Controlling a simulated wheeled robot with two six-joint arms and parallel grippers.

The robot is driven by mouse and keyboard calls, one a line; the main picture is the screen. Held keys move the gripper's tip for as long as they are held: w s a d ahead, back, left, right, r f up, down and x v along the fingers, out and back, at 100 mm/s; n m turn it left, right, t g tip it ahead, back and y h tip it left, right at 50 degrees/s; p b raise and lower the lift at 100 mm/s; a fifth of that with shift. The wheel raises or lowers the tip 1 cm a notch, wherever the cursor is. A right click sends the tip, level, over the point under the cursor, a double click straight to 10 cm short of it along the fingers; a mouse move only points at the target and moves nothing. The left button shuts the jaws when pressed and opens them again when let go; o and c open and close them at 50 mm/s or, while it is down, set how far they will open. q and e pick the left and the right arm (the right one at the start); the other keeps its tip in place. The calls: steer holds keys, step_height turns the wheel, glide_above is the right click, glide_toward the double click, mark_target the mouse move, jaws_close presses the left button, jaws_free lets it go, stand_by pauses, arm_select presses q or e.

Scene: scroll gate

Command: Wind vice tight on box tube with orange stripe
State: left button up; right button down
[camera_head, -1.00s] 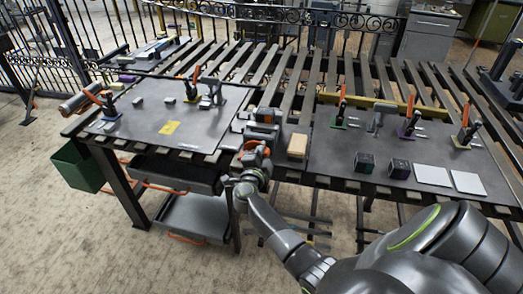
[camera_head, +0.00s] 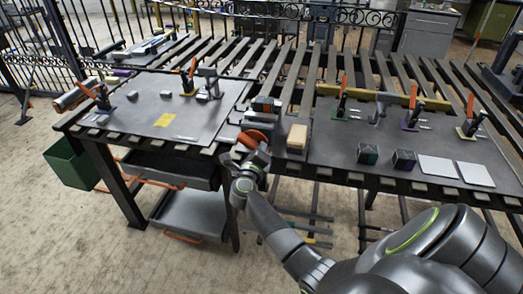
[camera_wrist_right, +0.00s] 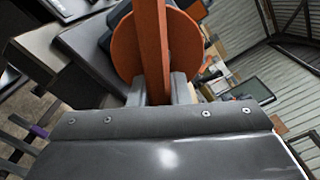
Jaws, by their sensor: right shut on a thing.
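The vice (camera_head: 263,118) stands at the front edge of the bench, between the two grey plates. Its orange handwheel (camera_head: 252,137) faces me, and in the right wrist view the wheel (camera_wrist_right: 126,50) shows as an orange disc with a bar across it. My right gripper (camera_head: 249,150) is at the wheel. In the wrist view its fingers (camera_wrist_right: 160,88) are shut on the orange bar. A dark piece with a small orange mark (camera_head: 266,103) shows at the vice's top; I cannot tell if it is the striped box tube or how tightly it sits. My left gripper is not in view.
A tan block (camera_head: 297,138) stands just right of the vice. Orange-handled clamps stand on the left plate (camera_head: 140,127) and right plate (camera_head: 335,150). Two dark cubes (camera_head: 403,160) and pale tiles (camera_head: 437,167) lie at right. A drawer (camera_head: 170,168) is below.

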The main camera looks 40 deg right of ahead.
steer(key=m+b, duration=0.1)
steer(key=f+m+b, duration=0.1)
steer(key=m, duration=0.1)
steer(key=m+b, duration=0.1)
steer(key=shift+w+a+f+m+b, duration=0.2)
steer(key=shift+a+f+m+b, duration=0.1)
steer(key=shift+f+m, duration=0.1)
steer(key=m+b, duration=0.2)
steer(key=m, duration=0.1)
steer(key=shift+w+a+f+b, duration=0.1)
steer(key=shift+w+a+b, duration=0.05)
steer(key=shift+w+b, duration=0.15)
steer(key=shift+w+a+m+b, duration=0.1)
steer(key=shift+a+m+b, duration=0.05)
steer(key=shift+m+b, duration=0.7)
steer(key=shift+m, duration=0.25)
steer(key=c, duration=1.6)
jaws_free()
steer(key=shift+c, duration=0.2)
steer(key=shift+o, duration=1.4)
steer(key=shift+a+r, duration=0.1)
steer(key=shift+r, duration=0.25)
